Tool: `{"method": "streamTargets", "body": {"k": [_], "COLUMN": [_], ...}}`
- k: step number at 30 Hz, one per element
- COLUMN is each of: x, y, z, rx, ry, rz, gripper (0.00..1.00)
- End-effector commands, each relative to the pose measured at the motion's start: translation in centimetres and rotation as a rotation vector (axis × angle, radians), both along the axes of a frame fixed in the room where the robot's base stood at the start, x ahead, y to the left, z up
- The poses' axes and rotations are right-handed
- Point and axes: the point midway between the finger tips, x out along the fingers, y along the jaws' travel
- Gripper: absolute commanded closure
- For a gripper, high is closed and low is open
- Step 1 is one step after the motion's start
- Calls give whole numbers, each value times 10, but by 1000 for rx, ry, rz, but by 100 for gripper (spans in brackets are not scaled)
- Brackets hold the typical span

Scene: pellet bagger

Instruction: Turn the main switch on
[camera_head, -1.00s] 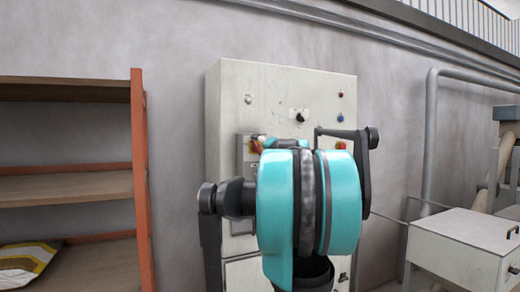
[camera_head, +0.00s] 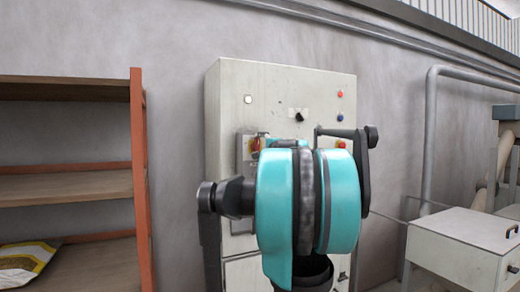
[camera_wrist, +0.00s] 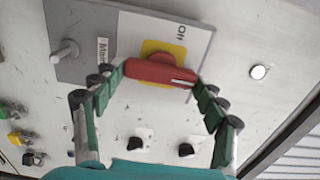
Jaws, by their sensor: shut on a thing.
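My arm hides most of the gripper there.
The pale cabinet (camera_head: 225,90) carries a bright white lamp (camera_head: 248,99), a black knob (camera_head: 299,116) and red and blue buttons. An orange-framed shelf (camera_head: 140,180) stands left, a white machine box (camera_head: 460,240) right. Bare wall lies between shelf and cabinet.

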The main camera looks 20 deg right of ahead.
Motion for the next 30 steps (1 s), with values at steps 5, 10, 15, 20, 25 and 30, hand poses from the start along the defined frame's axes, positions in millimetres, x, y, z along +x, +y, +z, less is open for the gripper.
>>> {"method": "streamTargets", "body": {"k": [5, 10, 15, 20, 25, 30], "x": [0, 0, 0, 0, 0, -3], "y": [-1, -1, -1, 0, 0, 0], "z": [-1, -1, -1, -1, 0, 0], "rx": [9, 9, 9, 9, 8, 8], "ry": [1, 0, 0, 0, 0, 0], "rz": [-1, -2, -2, -1, -1, -1], "gripper": [57, 57, 20, 7, 7, 7]}}
